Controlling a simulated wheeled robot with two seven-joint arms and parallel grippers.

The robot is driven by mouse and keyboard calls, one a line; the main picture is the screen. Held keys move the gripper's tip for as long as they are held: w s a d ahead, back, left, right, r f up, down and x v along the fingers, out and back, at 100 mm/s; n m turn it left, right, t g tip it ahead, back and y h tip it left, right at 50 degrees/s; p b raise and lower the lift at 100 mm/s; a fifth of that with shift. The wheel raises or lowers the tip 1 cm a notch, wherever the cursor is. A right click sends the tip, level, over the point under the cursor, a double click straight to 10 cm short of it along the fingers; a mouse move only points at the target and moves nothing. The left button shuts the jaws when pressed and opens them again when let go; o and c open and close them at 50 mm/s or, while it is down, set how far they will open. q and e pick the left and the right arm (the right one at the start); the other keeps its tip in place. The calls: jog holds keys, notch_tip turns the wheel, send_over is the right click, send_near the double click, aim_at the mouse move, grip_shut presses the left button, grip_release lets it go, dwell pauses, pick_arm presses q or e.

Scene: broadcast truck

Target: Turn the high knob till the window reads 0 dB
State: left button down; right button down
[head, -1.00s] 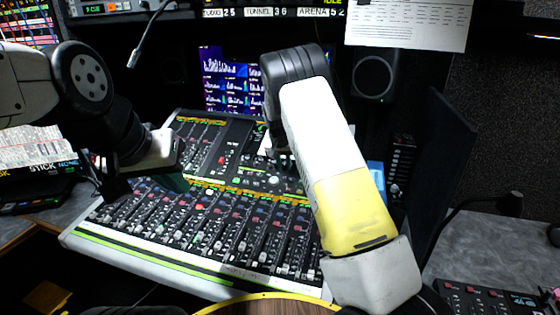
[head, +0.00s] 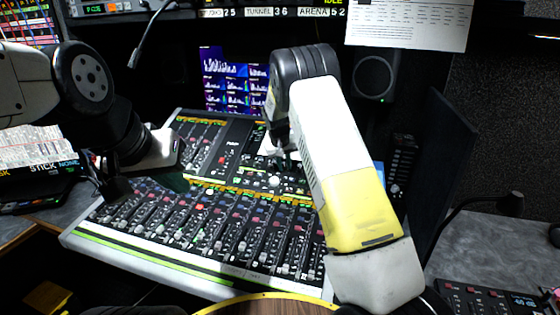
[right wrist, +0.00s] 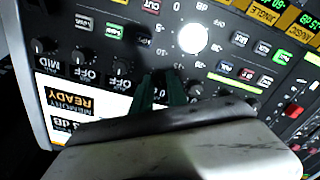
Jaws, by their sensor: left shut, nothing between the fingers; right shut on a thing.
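My right gripper (right wrist: 163,88) is shut at the top section of the mixing desk. In the head view its fingertips (head: 286,162) are partly covered by my own arm. In the right wrist view its green fingers point down at the panel, shut on a small knob that they mostly hide. My left gripper (head: 176,181) is shut and empty above the desk's left side.
Small knobs, including one by "MID" (right wrist: 45,62), stand in a row beside the held knob. A large bright white knob (right wrist: 192,38) and lit buttons are close by. The fader desk (head: 150,253) spreads below; a monitor (head: 225,80) stands behind.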

jog(key=c, duration=1.3)
grip_release()
jog(key=v, duration=0.7)
jog(key=shift+s+r, duration=0.15)
jog(key=shift+r, duration=0.15)
